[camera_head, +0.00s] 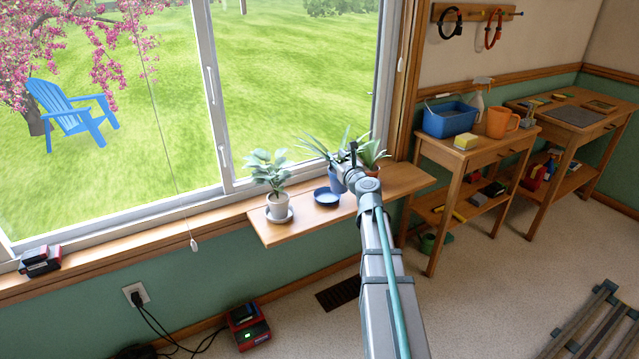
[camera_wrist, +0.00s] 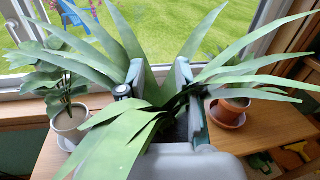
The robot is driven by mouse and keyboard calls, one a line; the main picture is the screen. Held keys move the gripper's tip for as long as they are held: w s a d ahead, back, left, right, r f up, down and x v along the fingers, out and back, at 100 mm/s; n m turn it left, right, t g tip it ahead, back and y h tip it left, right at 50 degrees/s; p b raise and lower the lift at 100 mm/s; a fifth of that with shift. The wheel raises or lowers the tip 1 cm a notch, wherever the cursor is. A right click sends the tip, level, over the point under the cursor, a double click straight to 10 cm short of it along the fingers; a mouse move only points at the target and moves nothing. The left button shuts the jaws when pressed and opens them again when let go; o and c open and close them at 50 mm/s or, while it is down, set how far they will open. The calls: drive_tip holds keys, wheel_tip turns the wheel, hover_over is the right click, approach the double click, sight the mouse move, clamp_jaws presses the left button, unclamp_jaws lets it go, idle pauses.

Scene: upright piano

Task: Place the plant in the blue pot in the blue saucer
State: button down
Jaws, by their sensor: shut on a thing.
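The spiky long-leaved plant in the blue pot (camera_head: 336,182) is at the window shelf, partly hidden behind my arm. My gripper (camera_wrist: 160,82) is shut on this potted plant, whose long leaves (camera_wrist: 118,140) spread around the fingers in the wrist view and hide the pot. The blue saucer (camera_head: 326,197) lies on the shelf, just left of the blue pot, and looks empty. I cannot tell whether the pot touches the shelf or is held above it. The saucer is not visible in the wrist view.
A broad-leaved plant in a pale pot (camera_head: 277,205) stands left of the saucer. A terracotta-potted plant (camera_wrist: 230,108) stands on its own saucer to the right. The window (camera_head: 225,100) is behind the wooden shelf (camera_head: 300,230). The shelf's front strip is bare.

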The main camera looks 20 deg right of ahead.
drive_tip(key=w+d+f+b, duration=0.1)
drive_tip(key=w+f+b, duration=0.5)
drive_tip(key=w+f, duration=0.5)
drive_tip(key=shift+w+f, duration=0.3)
drive_tip(key=shift+f, duration=0.2)
drive_tip(key=shift+d+f, duration=0.1)
drive_tip(key=shift+f, duration=0.15)
drive_tip(key=c, duration=0.8)
unclamp_jaws()
